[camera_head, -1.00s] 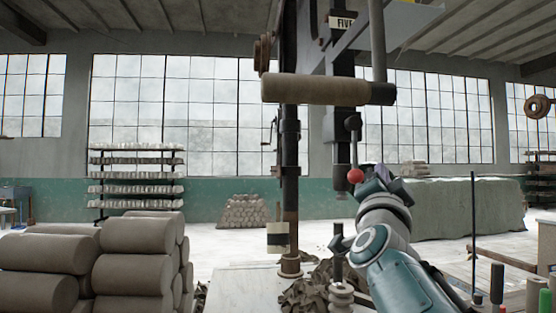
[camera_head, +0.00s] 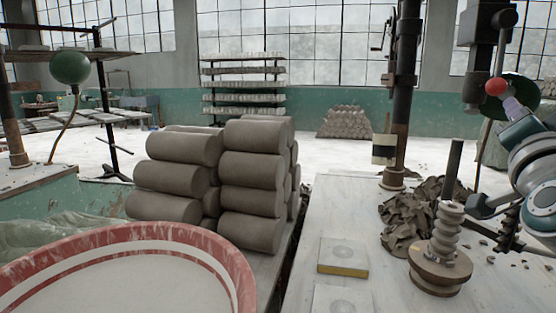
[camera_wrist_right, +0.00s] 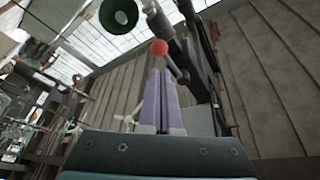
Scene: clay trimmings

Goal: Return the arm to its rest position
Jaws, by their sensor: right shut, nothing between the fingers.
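My right arm (camera_head: 535,160) comes in at the right edge of the head view, above the pale worktable. My right gripper (camera_head: 514,108) has purple fingers and points up, close to a lever with a red ball knob (camera_head: 496,86). In the right wrist view the two fingers (camera_wrist_right: 157,100) lie together with nothing between them, and the red knob (camera_wrist_right: 160,47) shows just beyond their tips. I cannot tell whether the fingers touch the knob. My left arm and gripper are not in view.
A heap of clay trimmings (camera_head: 410,222) and a ribbed spindle on a round base (camera_head: 440,272) stand on the worktable (camera_head: 310,225) below the arm. Stacked clay rolls (camera_head: 253,168) and a red-rimmed round basin (camera_head: 240,275) are at left. A dark column (camera_head: 403,90) rises behind.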

